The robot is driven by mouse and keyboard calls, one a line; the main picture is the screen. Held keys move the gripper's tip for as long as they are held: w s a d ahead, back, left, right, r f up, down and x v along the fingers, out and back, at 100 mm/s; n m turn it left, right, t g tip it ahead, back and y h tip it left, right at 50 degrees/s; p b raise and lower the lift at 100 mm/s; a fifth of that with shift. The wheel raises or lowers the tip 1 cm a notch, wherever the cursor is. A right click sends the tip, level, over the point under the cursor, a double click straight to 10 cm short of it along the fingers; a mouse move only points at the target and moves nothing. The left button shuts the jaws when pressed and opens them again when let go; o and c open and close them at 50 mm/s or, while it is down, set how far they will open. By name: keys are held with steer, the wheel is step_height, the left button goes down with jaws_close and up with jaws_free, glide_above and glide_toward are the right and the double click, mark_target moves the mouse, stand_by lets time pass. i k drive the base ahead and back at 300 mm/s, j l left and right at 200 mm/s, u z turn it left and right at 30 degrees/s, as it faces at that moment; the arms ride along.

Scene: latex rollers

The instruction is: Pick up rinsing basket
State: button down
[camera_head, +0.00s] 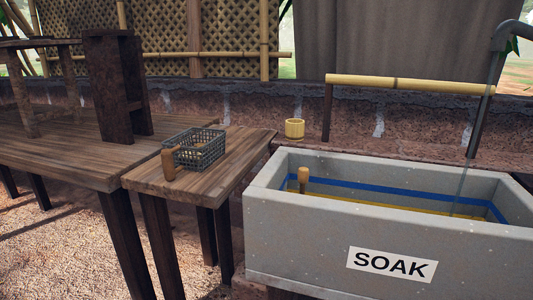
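The rinsing basket appears to be the grey mesh basket (209,152) on the small wooden side table (240,152). It is rectangular, open at the top and stands upright. A tan wooden piece (168,165) stands at its left end, and another tan piece shows at its rim; I cannot tell whether they are handles of the basket or separate things. My gripper is not in this view.
A grey stone trough (290,245) marked SOAK stands right of the side table, with a wooden peg (303,175) inside. A yellow cup (294,128) sits on the ledge behind. A longer wooden table (60,150) with a dark stand (108,85) adjoins at left. Gravel lies in front.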

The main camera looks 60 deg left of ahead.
mark_target(168, 157)
steer(key=k+j, duration=0.1)
steer(key=j, duration=0.35)
steer(key=k+j, duration=0.1)
steer(key=j, duration=0.3)
steer(key=k+j, duration=0.1)
steer(key=j, duration=0.35)
steer(key=k+j+u, duration=0.1)
steer(key=j, duration=0.3)
steer(key=k+j, duration=0.1)
steer(key=j, duration=0.35)
